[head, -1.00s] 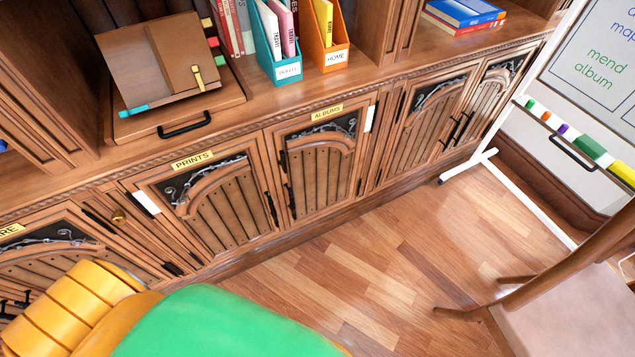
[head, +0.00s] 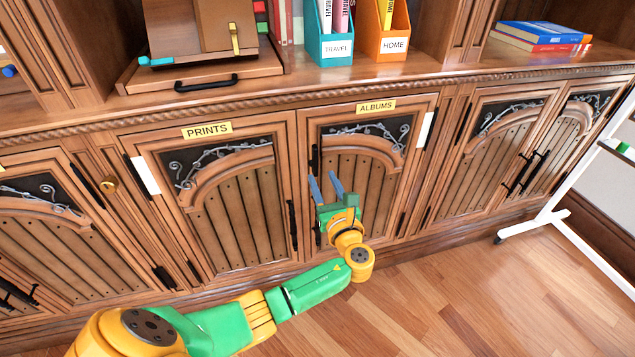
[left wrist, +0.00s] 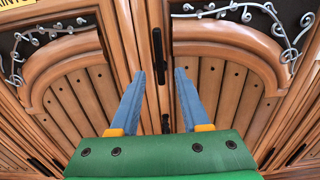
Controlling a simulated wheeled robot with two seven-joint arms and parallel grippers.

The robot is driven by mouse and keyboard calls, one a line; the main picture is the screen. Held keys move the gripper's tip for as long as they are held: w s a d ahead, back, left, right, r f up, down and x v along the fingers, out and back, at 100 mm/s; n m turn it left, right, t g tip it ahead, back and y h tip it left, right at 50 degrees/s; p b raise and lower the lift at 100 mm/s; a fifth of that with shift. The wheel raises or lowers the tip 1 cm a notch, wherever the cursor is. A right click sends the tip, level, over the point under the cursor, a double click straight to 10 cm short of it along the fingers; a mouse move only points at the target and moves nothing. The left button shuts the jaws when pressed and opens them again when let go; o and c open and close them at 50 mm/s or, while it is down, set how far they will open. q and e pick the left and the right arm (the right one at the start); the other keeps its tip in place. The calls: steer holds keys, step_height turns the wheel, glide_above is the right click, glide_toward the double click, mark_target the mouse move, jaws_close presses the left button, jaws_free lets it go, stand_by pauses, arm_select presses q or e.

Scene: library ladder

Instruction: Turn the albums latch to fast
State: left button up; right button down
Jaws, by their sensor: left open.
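The albums door (head: 375,178), under a yellow ALBUMS label (head: 376,106), is closed in the head view. A slim black fitting (head: 314,159) stands upright on its left edge and may be the latch; its setting cannot be told. My left gripper (head: 325,181) is in front of the door's lower left part, open and empty, blue fingers pointing up toward the door. In the left wrist view, a black upright fitting (left wrist: 158,50) lies beyond and between the open fingertips, apart from them. A lower black piece (left wrist: 165,123) shows between the fingers. My right gripper is not in view.
The closed prints door (head: 235,205) is to the left, with a black handle (head: 292,222). Above is a counter with file boxes (head: 335,48) and a drawer handle (head: 206,83). A white stand (head: 550,215) is at right. The floor in front is clear.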

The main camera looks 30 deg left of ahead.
mark_target(316, 167)
arm_select(q)
steer(key=b+x, duration=0.1)
steer(key=x, duration=0.4)
steer(key=shift+f, duration=0.1)
steer(key=shift+w+a, duration=0.15)
steer(key=shift+a, duration=0.1)
jaws_close()
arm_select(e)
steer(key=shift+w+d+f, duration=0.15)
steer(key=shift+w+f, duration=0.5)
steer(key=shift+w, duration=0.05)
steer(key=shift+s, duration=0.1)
